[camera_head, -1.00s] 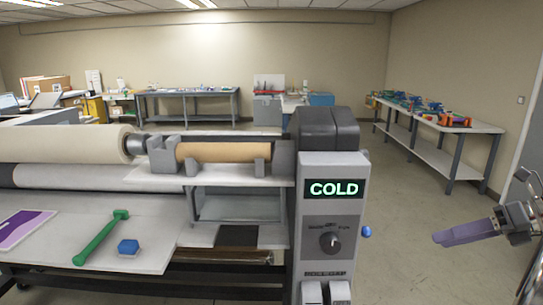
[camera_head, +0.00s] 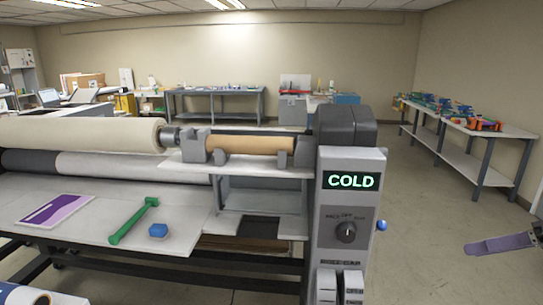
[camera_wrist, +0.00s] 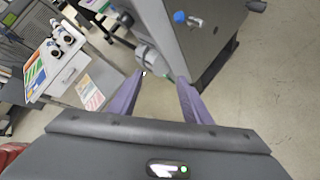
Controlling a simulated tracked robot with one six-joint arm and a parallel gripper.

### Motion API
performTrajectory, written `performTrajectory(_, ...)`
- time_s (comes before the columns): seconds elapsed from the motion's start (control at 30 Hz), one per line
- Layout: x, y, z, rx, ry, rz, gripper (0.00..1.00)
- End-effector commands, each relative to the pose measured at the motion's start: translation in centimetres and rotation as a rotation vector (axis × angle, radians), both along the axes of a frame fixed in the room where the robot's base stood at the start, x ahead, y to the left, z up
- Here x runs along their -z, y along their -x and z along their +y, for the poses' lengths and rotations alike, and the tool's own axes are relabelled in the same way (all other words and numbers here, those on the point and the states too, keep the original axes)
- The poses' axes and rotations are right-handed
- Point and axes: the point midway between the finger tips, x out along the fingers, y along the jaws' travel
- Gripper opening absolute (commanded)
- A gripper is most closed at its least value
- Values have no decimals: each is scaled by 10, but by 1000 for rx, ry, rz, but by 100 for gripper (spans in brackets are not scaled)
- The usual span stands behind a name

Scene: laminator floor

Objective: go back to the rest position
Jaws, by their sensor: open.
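My gripper (camera_head: 503,244) shows only in part at the right edge of the head view, a purple finger out over bare floor. It is to the right of the laminator (camera_head: 340,245) and apart from it. In the wrist view my gripper (camera_wrist: 161,77) has its two purple fingers spread, with nothing between them. The laminator's grey side stands beyond the fingers there. The rest of my arm is mostly out of the head view.
The laminator's end housing shows "COLD" (camera_head: 351,181) and a dial (camera_head: 346,232). A long bench (camera_head: 470,150) stands at the right wall. The floor between is clear.

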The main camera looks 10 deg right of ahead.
Motion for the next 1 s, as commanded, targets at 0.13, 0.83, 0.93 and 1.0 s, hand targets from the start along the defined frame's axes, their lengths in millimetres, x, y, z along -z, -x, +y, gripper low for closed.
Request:
performTrajectory(0.13,6,0,-6,-30,70,-31,44)
performTrajectory(0.83,101,25,32,-663,743,-162,44)
performTrajectory(0.93,108,25,57,-855,863,-194,44)
performTrajectory(1.0,112,25,74,-988,939,-219,44)
